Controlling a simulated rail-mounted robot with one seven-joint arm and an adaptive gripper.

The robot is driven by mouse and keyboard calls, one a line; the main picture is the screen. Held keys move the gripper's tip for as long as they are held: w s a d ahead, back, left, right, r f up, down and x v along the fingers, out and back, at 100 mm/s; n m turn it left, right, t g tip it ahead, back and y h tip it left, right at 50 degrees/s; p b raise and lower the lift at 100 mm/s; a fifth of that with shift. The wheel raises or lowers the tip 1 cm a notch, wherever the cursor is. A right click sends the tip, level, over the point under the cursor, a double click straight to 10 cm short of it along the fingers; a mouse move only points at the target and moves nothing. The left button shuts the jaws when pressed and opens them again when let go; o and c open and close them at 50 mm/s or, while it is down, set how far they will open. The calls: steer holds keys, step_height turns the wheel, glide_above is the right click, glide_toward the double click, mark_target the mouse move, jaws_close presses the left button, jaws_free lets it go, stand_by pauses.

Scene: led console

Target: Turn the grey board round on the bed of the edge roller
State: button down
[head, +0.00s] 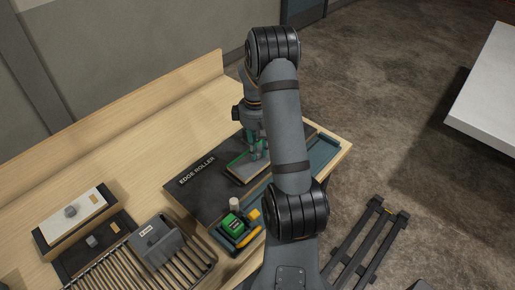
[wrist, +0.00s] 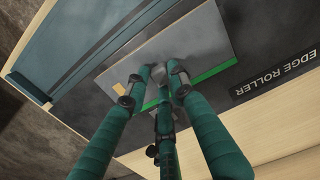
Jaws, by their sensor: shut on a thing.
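The grey board (wrist: 190,42) lies on, or just over, the dark bed of the edge roller (head: 190,195). Its green edge strip (wrist: 215,73) faces the side with the EDGE ROLLER label (wrist: 275,75). A small tan patch (wrist: 119,88) shows near one end of the board. In the head view the board (head: 243,177) is partly hidden by my gripper and arm. My gripper (head: 257,157) points down over the board's middle. Its teal fingers are closed around a small grey knob (wrist: 158,73) on the board. Whether the board touches the bed cannot be told.
A blue-grey channel (head: 322,152) runs along the bed's right side. A tray with a green box (head: 232,226) and a yellow tool stands in front. A slatted rack (head: 125,268) and a white board with a knob (head: 75,214) are at left. A low back wall (head: 130,105) borders the table.

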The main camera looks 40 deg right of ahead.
steer(key=shift+f, duration=0.35)
stand_by(0.4)
steer(key=c, duration=1.4)
jaws_free()
step_height(320, 180, up, 12)
steer(key=shift+w, duration=0.25)
